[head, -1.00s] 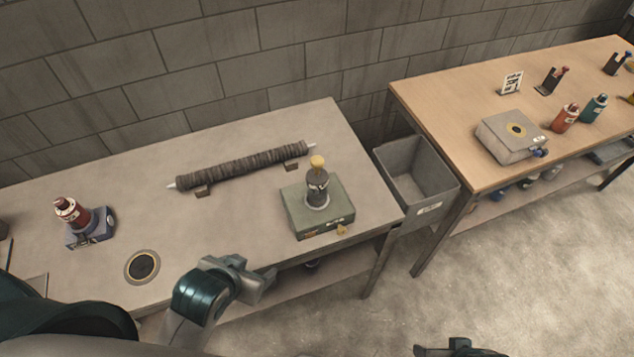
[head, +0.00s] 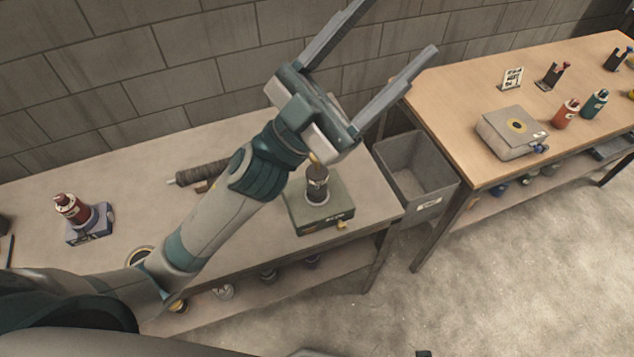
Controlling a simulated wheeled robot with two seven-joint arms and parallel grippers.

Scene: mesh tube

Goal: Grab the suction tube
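The suction tube, a dark ribbed tube (head: 203,174), lies on small supports at the back of the grey table. Only its left end shows; my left arm hides the rest. My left gripper (head: 402,30) is raised in front of the wall, up and to the right of the tube. Its two long fingers are spread wide with nothing between them. It is apart from the tube. My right gripper is not clearly seen; only a small dark piece shows at the bottom edge.
A green-grey box with a dark bottle (head: 317,186) stands below my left gripper. A red bottle (head: 70,208) stands at the left of the grey table (head: 130,180). A grey bin (head: 415,175) sits between it and the wooden table (head: 460,95), which holds bottles and a grey box (head: 512,132).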

